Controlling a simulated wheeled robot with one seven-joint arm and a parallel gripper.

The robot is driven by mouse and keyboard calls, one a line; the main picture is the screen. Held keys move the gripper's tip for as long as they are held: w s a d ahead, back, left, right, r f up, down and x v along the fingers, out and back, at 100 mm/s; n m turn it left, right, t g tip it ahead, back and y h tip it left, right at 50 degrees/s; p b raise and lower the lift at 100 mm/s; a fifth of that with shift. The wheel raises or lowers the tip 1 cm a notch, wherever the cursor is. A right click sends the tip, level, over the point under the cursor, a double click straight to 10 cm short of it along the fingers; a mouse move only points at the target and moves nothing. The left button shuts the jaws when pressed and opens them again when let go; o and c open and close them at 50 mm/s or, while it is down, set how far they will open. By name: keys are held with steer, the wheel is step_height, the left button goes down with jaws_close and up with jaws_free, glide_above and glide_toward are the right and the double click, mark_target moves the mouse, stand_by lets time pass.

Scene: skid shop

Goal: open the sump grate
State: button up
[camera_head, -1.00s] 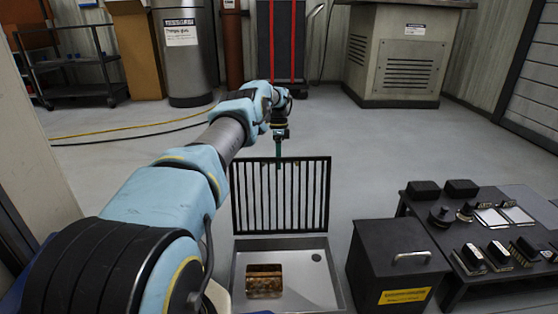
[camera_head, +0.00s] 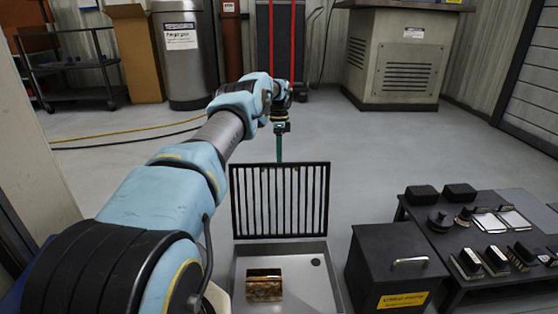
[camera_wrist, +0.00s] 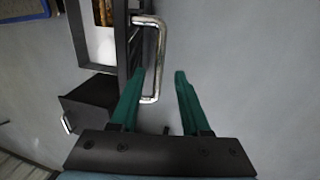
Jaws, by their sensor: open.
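The sump grate (camera_head: 237,202), a dark barred frame, stands upright at the back edge of the pale sump basin (camera_head: 303,290) in the head view. The basin lies uncovered in front of it. My gripper (camera_head: 279,157) hangs just above the grate's top edge, its fingers pointing down. In the wrist view my gripper (camera_wrist: 161,73) is open. A chrome bar handle (camera_wrist: 157,52) on the grate's dark frame (camera_wrist: 131,42) appears between the two green fingers, nearer the left one. Whether a finger touches it I cannot tell.
A black box (camera_head: 395,262) with a handle and yellow label stands right of the basin. A low dark table (camera_head: 455,285) holding several blocks and tools is beyond it. A brownish block (camera_head: 264,287) lies in the basin. The floor behind the grate is clear.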

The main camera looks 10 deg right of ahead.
steer(key=v, duration=0.2)
steer(key=s+p+v, duration=0.1)
steer(key=v, duration=0.2)
steer(key=shift+r, duration=0.25)
